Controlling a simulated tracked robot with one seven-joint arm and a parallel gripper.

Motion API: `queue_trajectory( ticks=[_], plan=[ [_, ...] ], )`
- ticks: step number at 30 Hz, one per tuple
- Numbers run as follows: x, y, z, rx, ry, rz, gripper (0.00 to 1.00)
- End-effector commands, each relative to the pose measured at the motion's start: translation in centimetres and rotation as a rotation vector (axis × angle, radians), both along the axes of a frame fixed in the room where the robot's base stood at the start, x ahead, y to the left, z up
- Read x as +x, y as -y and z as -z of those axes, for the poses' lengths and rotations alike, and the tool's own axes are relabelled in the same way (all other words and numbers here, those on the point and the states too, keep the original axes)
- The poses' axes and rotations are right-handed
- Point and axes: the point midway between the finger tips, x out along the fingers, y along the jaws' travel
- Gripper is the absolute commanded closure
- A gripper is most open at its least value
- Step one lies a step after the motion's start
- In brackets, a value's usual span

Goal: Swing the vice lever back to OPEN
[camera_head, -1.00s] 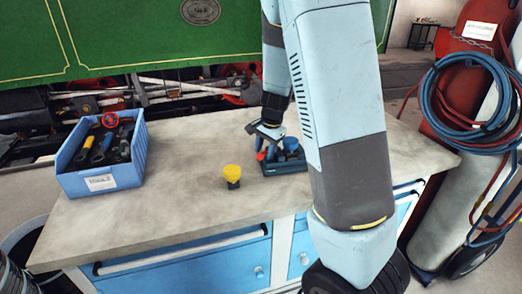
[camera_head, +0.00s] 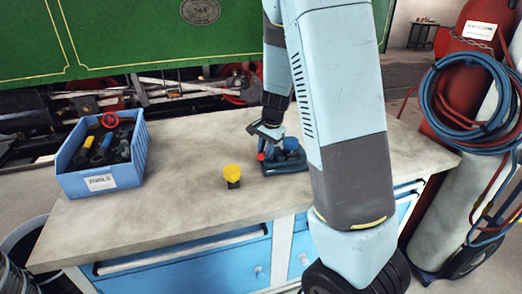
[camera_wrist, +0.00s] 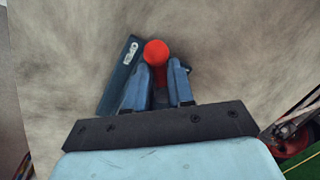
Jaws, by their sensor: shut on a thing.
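The dark blue vice (camera_head: 285,168) stands on the workbench, partly hidden by my arm in the head view. Its base (camera_wrist: 118,76) shows in the wrist view, with a white OPEN label (camera_wrist: 131,52) on its plate. The lever has a red round knob (camera_wrist: 156,52), also seen in the head view (camera_head: 261,156). The knob stands just beyond my fingertips, to the right of the OPEN label. My gripper (camera_wrist: 160,84) points down at the vice, its two fingers on either side of the red lever stem below the knob, shut on it. The vice jaws are mostly hidden.
A yellow-topped button or knob on a dark base (camera_head: 232,175) stands left of the vice. A blue tool crate (camera_head: 104,178) is at the bench's left. The bench top (camera_head: 185,200) between is clear. Gas cylinders with coiled hoses (camera_head: 470,95) stand at right; the green tram is behind.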

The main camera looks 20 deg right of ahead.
Motion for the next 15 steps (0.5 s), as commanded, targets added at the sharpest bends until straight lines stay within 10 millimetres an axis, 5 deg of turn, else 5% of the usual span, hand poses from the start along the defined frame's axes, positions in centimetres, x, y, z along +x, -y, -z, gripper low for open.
queue_trajectory(
  ticks=[15],
  plan=[
    [-0.35, 0.09, 0.04, 0.002, -0.003, -0.109, 1.0]
  ],
)
